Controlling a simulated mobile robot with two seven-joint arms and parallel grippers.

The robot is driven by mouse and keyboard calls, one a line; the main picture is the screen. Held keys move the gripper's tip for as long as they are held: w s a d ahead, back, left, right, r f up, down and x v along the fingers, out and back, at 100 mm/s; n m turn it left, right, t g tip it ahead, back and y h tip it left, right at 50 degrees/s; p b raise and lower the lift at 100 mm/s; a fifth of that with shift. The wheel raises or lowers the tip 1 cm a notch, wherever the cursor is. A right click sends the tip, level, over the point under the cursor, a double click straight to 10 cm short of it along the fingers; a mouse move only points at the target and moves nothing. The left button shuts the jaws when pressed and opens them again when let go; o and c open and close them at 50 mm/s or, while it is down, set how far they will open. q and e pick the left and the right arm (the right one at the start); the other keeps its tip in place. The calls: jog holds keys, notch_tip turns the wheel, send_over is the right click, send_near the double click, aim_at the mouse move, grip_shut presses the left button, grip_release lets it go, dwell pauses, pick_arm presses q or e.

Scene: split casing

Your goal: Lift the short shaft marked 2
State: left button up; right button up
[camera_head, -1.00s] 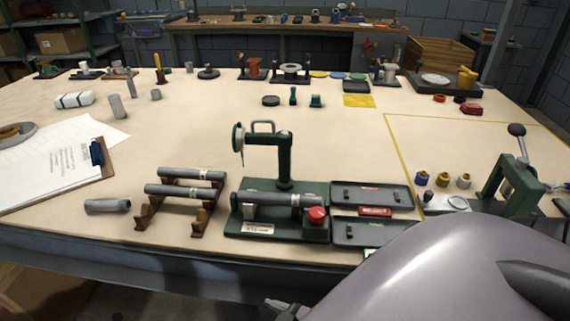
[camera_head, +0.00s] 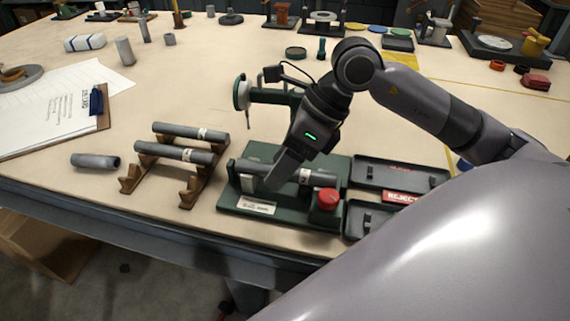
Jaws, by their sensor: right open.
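A grey shaft (camera_head: 318,178) with a pale label band lies across the green test fixture (camera_head: 262,222). Two similar grey shafts, a rear one (camera_head: 180,130) and a front one (camera_head: 170,153), lie on the brown wooden rack (camera_head: 187,196) to the left. Each has a pale label band, but the marks are too small to read, so I cannot tell which is 2. My right gripper (camera_head: 280,176) is open and points down at the shaft on the fixture, its finger hiding part of that shaft. I cannot tell whether they touch. My left gripper is not in view.
A loose grey tube (camera_head: 95,161) lies left of the rack. The fixture has a red button (camera_head: 328,197) and a green upright with a dial (camera_head: 242,92), partly behind my right arm. Dark trays (camera_head: 398,172) with a reject label (camera_head: 400,196) stand right of it.

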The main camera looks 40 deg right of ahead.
aim_at(300, 169)
jog(key=d, duration=0.1)
jog(key=w+d+h, duration=0.1)
jog(key=d, duration=0.1)
jog(key=d+h, duration=0.1)
jog(key=shift+w+d+r+t, duration=0.3)
jog(key=shift+d+r+t, duration=0.05)
jog(key=shift+r+t, duration=0.05)
jog(key=shift+w+d+f+h, duration=0.15)
jog(key=shift+d+f+h, duration=0.1)
jog(key=shift+h, duration=0.15)
jog(key=shift+s+x, duration=0.15)
jog(key=shift+x, duration=1.45)
jog(key=shift+s+x, duration=0.15)
jog(key=shift+x, duration=1.4)
jog(key=shift+f, duration=0.15)
grip_shut()
jog(key=shift+w, duration=0.1)
